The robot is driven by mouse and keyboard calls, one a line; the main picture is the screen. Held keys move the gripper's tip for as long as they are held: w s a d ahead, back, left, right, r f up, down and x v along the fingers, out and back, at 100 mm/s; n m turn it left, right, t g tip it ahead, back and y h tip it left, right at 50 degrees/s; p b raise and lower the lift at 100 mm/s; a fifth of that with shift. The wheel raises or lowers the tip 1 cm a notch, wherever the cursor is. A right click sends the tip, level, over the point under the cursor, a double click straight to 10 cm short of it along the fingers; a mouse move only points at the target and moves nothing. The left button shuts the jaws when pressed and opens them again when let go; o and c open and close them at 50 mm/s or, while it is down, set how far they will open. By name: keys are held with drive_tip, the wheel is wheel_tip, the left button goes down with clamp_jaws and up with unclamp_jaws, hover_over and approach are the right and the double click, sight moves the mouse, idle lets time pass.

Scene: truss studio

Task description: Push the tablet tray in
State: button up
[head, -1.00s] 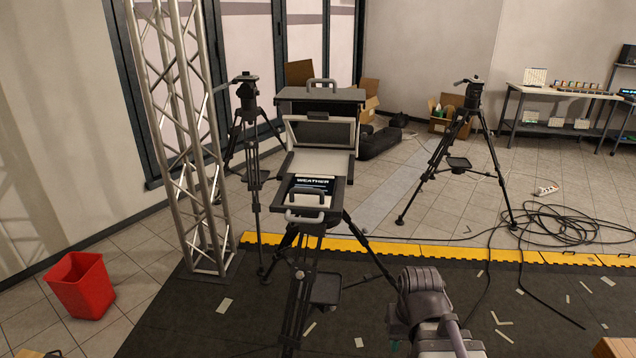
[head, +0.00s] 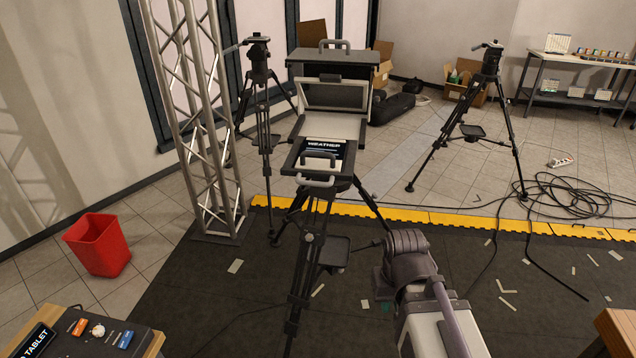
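The tablet tray (head: 290,160) is a dark frame sticking out toward me from the hooded prompter (head: 333,70) on its tripod. A tablet (head: 323,146) reading "WEATHER" lies in the tray. Another grey handle (head: 315,182) is at the tray's front edge. A light panel (head: 330,128) lies behind the tablet, below the tilted hood glass. Part of my arm shows at the bottom right of centre, apart from the tray. My gripper's fingers are not visible.
A truss tower (head: 205,130) and a tripod (head: 262,110) stand left of the prompter. Another tripod (head: 485,110) stands to the right, near loose cables (head: 575,200). A red bin (head: 97,245) and a control desk (head: 85,335) are at the left. Dark mat (head: 200,300) surrounds the prompter's tripod.

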drive_tip(key=a+n, duration=0.1)
drive_tip(key=a, duration=0.1)
drive_tip(key=a+r+n+t+h, duration=0.1)
drive_tip(key=a+n, duration=0.1)
drive_tip(key=w+a+r+n+t+h+p, duration=0.1)
drive_tip(key=a, duration=0.2)
drive_tip(key=shift+a+n, duration=0.1)
drive_tip(key=shift+n, duration=0.2)
drive_tip(key=shift+c, duration=1.4)
drive_tip(key=w+a+r+n+t, duration=0.1)
drive_tip(key=a+n+t, duration=0.1)
drive_tip(key=n, duration=0.1)
drive_tip(key=w+a+r+n+t+h, duration=0.1)
drive_tip(key=a+r+n+t, duration=0.1)
drive_tip(key=n, duration=0.1)
drive_tip(key=w+a+r+n+t+h+p, duration=0.1)
drive_tip(key=a+r+n+t, duration=0.1)
drive_tip(key=n, duration=0.2)
drive_tip(key=shift+w+a+r, duration=0.15)
drive_tip(key=shift+w+a, duration=0.2)
clamp_jaws()
drive_tip(key=n+t+y, duration=0.2)
drive_tip(key=n+t, duration=0.6)
drive_tip(key=n, duration=1.1)
approach(316, 185)
drive_tip(key=b+x, duration=0.3)
drive_tip(key=x, duration=0.4)
drive_tip(key=shift+w+d, duration=0.1)
drive_tip(key=shift+w, duration=0.15)
drive_tip(key=shift+w, duration=0.1)
